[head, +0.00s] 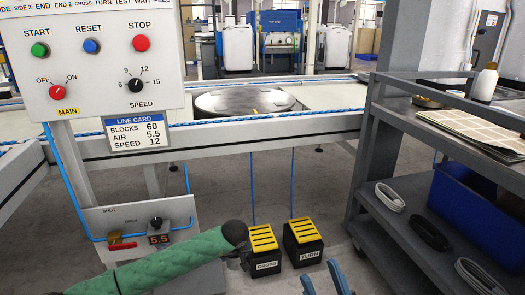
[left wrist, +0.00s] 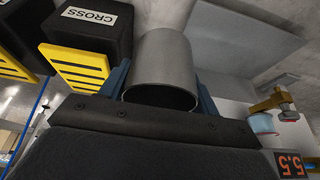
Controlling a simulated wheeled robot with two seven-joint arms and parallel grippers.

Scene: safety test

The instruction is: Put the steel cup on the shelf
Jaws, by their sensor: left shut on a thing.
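The steel cup (left wrist: 165,62) is a plain grey cylinder in the left wrist view, its open rim facing the camera. My left gripper (left wrist: 162,82) is shut on it, with a blue finger on each side. In the head view my left gripper (head: 243,257) is at the end of the green-sleeved arm, beside the CROSS pedal; the cup is hidden there. My right gripper (head: 325,281) shows two blue fingers apart at the bottom edge, with nothing seen between them. The grey shelf cart (head: 385,208) stands at the right, with a top and a lower shelf.
The CROSS pedal (head: 264,266) and TURN pedal (head: 308,255) stand on the floor. The lower shelf holds cable coils (head: 430,232) and a blue bin (head: 462,207). A bottle (head: 484,82) and a gridded sheet (head: 470,133) are on top. The control panel (head: 100,70) is at left.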

